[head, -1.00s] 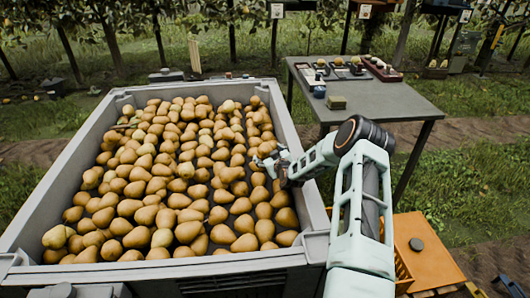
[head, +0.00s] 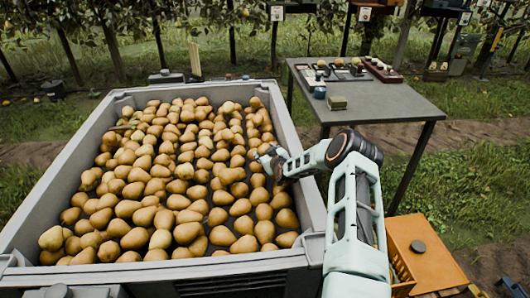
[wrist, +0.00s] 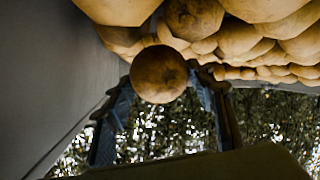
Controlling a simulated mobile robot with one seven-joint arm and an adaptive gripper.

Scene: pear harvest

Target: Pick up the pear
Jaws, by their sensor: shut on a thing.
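My gripper (head: 268,162) is over the right part of the large grey bin (head: 308,195), low among the pears. In the wrist view my gripper (wrist: 165,100) has a finger on each side of one brown pear (wrist: 159,74) and is shut on it. Other pears (head: 150,180) fill the bin in a heap, and several show close to the held pear in the wrist view (wrist: 245,40). In the head view the held pear cannot be told from its neighbours. Whether it touches them is not clear.
A grey table (head: 400,103) with trays, small jars and a small box (head: 337,102) stands behind on the right. The bin's grey wall runs close to my gripper in the wrist view (wrist: 45,80).

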